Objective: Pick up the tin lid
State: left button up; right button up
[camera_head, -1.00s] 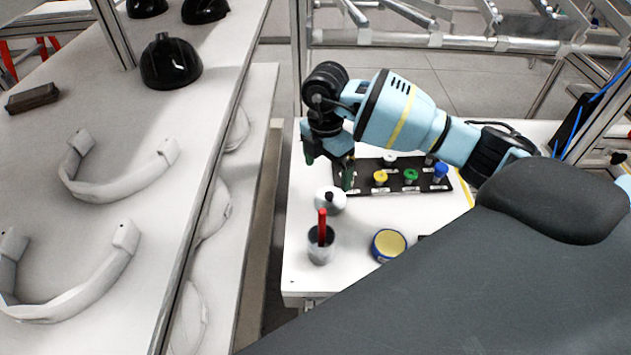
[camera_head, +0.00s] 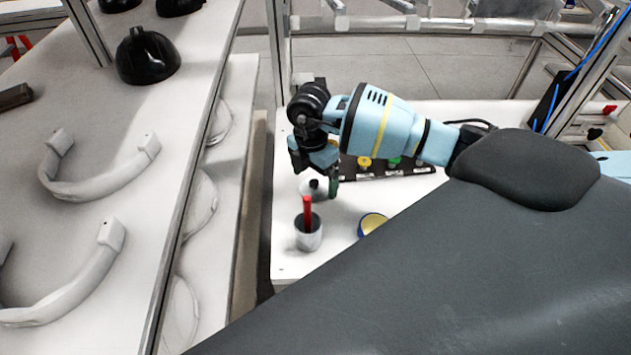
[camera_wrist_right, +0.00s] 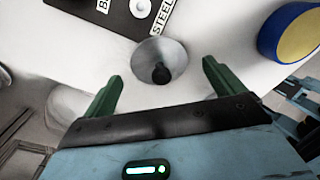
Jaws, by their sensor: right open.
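The tin lid is a round silvery disc with a black knob. In the head view the lid (camera_head: 308,194) lies on the white table behind the cup and is partly hidden by my right gripper (camera_head: 317,180). In the right wrist view the lid (camera_wrist_right: 172,50) lies ahead, between the lines of the two green fingers. My right gripper (camera_wrist_right: 162,72) is open and empty, just above and near the lid, with a finger to either side in the picture. Contact with the knob does not show. My left gripper is not in view.
A grey cup (camera_head: 309,237) holding a red stick stands in front of the lid. A blue tin with a yellow top (camera_head: 373,224) stands to its right. A black labelled board (camera_head: 390,171) lies behind. A bench with helmet shells (camera_head: 148,57) is at left.

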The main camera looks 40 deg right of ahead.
aim_at(313, 181)
jog(key=shift+f, duration=0.75)
jog(key=shift+c, duration=0.4)
jog(key=c, duration=0.9)
jog(key=shift+c, duration=0.2)
jog(key=shift+r, duration=0.15)
notch_tip(313, 181, up, 10)
jog(key=shift+f+p, duration=0.1)
jog(key=shift+p, duration=0.2)
jog(key=shift+a, duration=0.1)
